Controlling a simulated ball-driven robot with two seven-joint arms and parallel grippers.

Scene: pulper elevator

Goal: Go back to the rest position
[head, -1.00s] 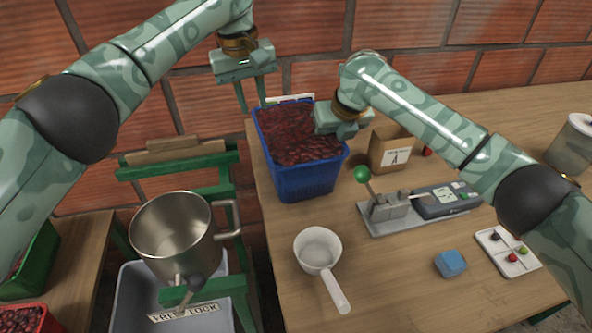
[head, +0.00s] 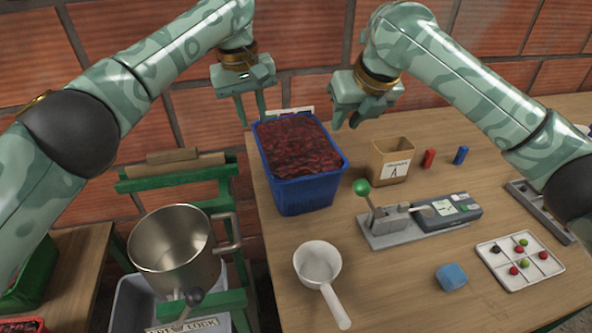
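My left gripper (head: 251,109) hangs at the upper left, pointing down, with its two fingers apart and nothing between them. It is just left of the rear rim of the blue crate (head: 306,194) full of dark red cherries. My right gripper (head: 345,122) is raised in front of the brick wall, to the right of the crate and behind the tan box marked A (head: 393,158). Its fingers are apart and I see nothing between them.
On the table (head: 400,285) are a white scoop (head: 318,266), a device with a green-knobbed lever (head: 390,222), a blue sponge (head: 451,277) and a white sorting tray (head: 531,275). Red (head: 429,158) and blue (head: 461,155) cylinders stand behind. A metal pot (head: 170,250) sits at left.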

